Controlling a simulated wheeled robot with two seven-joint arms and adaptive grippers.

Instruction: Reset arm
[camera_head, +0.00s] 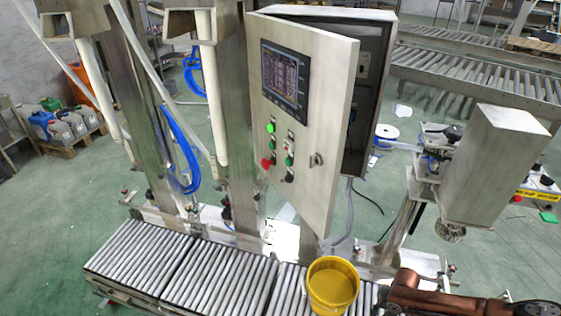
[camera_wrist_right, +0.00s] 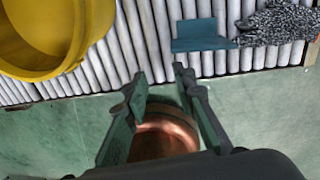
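My right arm, copper-coloured, comes in at the lower right of the head view, right of the yellow bucket (camera_head: 332,287). In the right wrist view my right gripper (camera_wrist_right: 160,72) has its two dark green fingers spread apart, with nothing clearly held. A round copper surface shows behind and between the fingers; it looks like part of my own body. The yellow bucket (camera_wrist_right: 60,65) fills the upper left of that view, apart from the fingers. My left gripper is not in view.
The bucket stands on a roller conveyor (camera_head: 195,275). A teal piece (camera_wrist_right: 203,45) and a speckled grey thing (camera_wrist_right: 272,22) lie over the rollers. A control cabinet (camera_head: 305,130) with its door ajar and a metal-housed machine head (camera_head: 495,165) stand behind.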

